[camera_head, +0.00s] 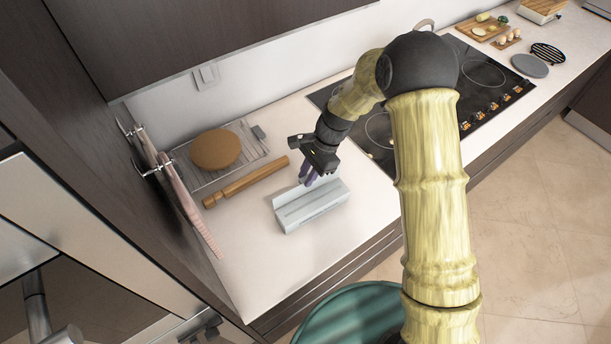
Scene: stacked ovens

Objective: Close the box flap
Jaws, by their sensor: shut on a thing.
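A light grey-blue box (314,208), long and low, sits on the white counter left of the cooktop. Its upright back piece (287,199), which looks like the flap, stands along the far long side. My gripper (308,179) is at the right part of that raised piece, above the box's far edge. Its purple-grey fingers are shut on the flap. The exact contact is too small to see clearly.
A rolling pin (246,183) lies behind the box, with a round brown loaf (215,149) on a wire rack farther back. The black cooktop (480,75) is to the right. Pink cloths (190,208) hang at the left. Counter is bare left of the box.

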